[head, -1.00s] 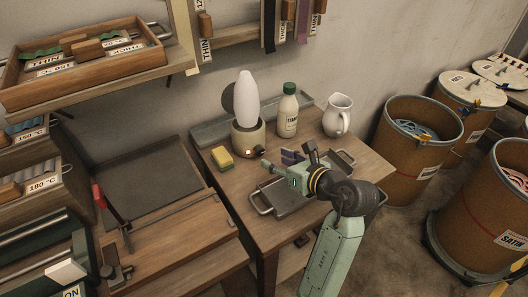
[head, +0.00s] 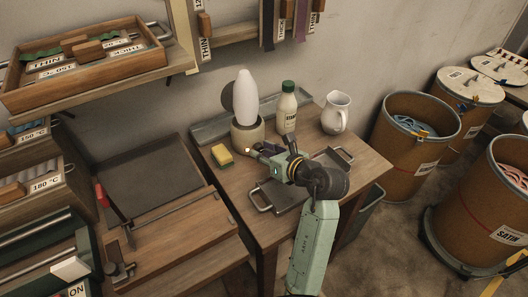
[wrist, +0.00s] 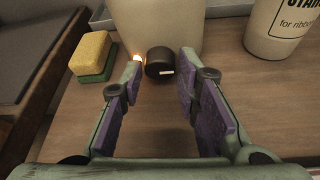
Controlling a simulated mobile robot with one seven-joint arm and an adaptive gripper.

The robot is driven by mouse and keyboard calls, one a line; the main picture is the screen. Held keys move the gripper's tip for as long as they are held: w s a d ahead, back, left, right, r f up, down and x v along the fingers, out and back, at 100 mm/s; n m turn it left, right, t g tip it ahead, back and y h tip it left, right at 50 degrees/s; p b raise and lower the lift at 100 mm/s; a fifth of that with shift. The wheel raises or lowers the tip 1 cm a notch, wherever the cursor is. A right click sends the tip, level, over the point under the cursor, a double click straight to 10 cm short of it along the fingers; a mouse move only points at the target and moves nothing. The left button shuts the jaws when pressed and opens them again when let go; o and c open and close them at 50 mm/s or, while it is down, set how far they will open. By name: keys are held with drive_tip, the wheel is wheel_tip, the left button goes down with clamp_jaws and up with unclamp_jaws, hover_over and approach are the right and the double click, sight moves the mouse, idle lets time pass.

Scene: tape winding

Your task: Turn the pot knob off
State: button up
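The pot (head: 247,133) is a beige round base with a white rounded piece standing in it, at the back of the small wooden table. In the wrist view, the pot's wall (wrist: 160,28) fills the top middle. Its dark round knob (wrist: 159,62) with a pale mark sticks out at the front, and a small orange light (wrist: 138,57) glows left of it. My gripper (wrist: 160,85) is open, with purple-padded fingers to either side and just short of the knob, not touching it. In the head view my gripper (head: 264,151) reaches the pot's front and hides the knob.
A yellow and green sponge (head: 222,156) lies left of the pot. A green-capped bottle (head: 287,108) and a white jug (head: 336,113) stand to the right. A metal tray (head: 283,195) lies under my arm.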

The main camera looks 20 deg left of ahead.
clamp_jaws()
drive_tip(key=shift+s+f+n+t+h+b, duration=0.1)
drive_tip(key=shift+n+t+h+b, duration=0.25)
drive_tip(key=shift+n+b, duration=0.2)
drive_tip(key=shift+n+t+h, duration=0.25)
drive_tip(key=shift+n, duration=0.2)
drive_tip(key=shift+o, duration=2.2)
unclamp_jaws()
drive_tip(key=v, duration=1.2)
